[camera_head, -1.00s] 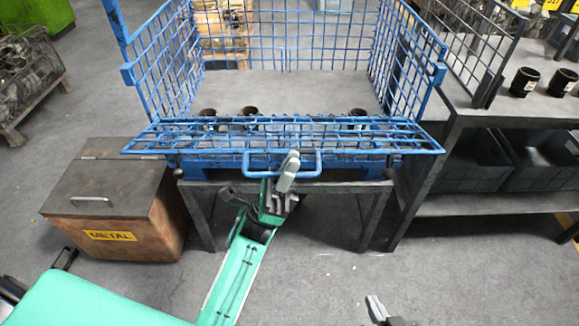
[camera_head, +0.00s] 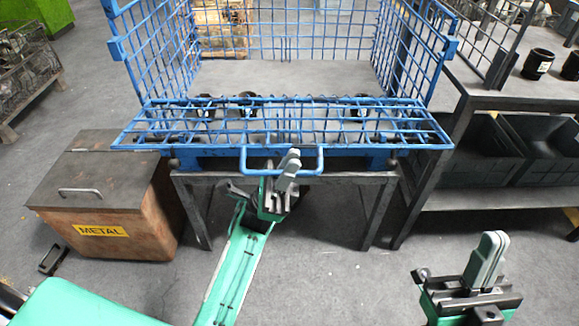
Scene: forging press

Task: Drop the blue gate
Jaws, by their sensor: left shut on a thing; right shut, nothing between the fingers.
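The blue gate (camera_head: 380,134) is the wire front panel of a blue mesh cage (camera_head: 160,60). It is swung outward and lies nearly flat, tilted, at the cage's front. A blue loop handle (camera_head: 315,161) sticks out from its front edge. My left gripper (camera_head: 288,168) is shut on this handle, near its middle. My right gripper (camera_head: 487,262) is shut and empty at the lower right, apart from the gate, over the floor. Several dark round parts (camera_head: 247,104) show in the cage, partly hidden behind the gate's wires.
The cage stands on a dark metal table (camera_head: 340,178). A brown box marked METAL (camera_head: 104,212) stands to its left. A shelf rack (camera_head: 480,205) with dark bins and dark cups (camera_head: 538,64) stands close to its right.

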